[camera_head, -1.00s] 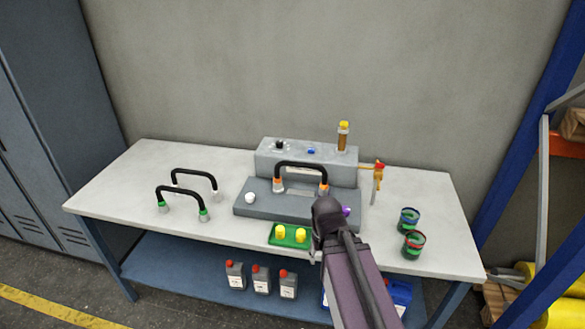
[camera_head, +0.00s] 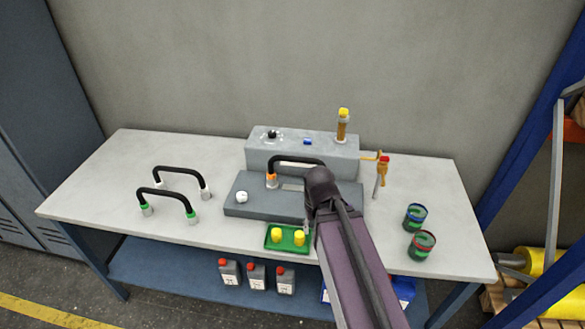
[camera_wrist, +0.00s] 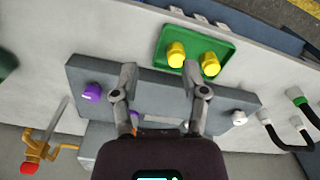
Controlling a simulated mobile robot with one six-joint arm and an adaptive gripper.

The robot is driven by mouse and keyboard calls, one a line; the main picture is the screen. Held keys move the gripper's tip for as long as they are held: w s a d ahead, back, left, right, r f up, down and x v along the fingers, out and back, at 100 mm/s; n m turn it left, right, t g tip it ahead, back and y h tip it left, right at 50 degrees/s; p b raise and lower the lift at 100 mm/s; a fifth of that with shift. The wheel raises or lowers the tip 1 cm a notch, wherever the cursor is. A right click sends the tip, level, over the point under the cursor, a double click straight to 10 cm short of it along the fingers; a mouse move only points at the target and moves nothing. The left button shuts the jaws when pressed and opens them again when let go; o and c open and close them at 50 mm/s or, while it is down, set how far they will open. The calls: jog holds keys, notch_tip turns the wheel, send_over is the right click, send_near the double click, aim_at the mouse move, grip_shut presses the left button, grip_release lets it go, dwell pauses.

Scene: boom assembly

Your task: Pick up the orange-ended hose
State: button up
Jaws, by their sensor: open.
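The orange-ended hose is a black arched hose (camera_head: 297,159) on the grey block fixture on the bench. Its left orange end (camera_head: 271,181) shows in the head view; my arm hides its right end. In the wrist view the hose is mostly hidden by my gripper body, with a sliver of orange (camera_wrist: 134,130) near the base of the left finger. My gripper (camera_wrist: 160,78) is open and empty, its two fingers spread above the grey block (camera_wrist: 155,95). In the head view my arm mostly hides the gripper. I cannot tell its exact height over the hose.
Green-ended hose (camera_head: 167,194) and white-ended hose (camera_head: 182,171) stand at the left. A green tray (camera_head: 288,249) with yellow caps lies in front of the block. A brass valve (camera_head: 382,170) and two cans (camera_head: 415,217) are at right. A purple knob (camera_wrist: 92,92) is beside the left finger.

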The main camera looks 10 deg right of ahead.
jog(key=shift+d, duration=0.35)
jog(key=shift+o, duration=1)
jog(key=w+f+n+t+h+b, duration=0.2)
jog(key=w+n+t+h+b, duration=0.15)
jog(key=w+h+b, duration=0.7)
jog(key=w+a+r+n+t+h+b, duration=0.2)
jog(key=w+a+r+n+t+h, duration=0.1)
jog(key=w+a, duration=0.8)
notch_tip(320, 180, up, 2)
jog(key=shift+w+a+r+n+t+h, duration=0.15)
jog(key=shift+w+n+t+h, duration=0.25)
jog(key=shift+w+t, duration=0.35)
jog(key=shift+s, duration=0.1)
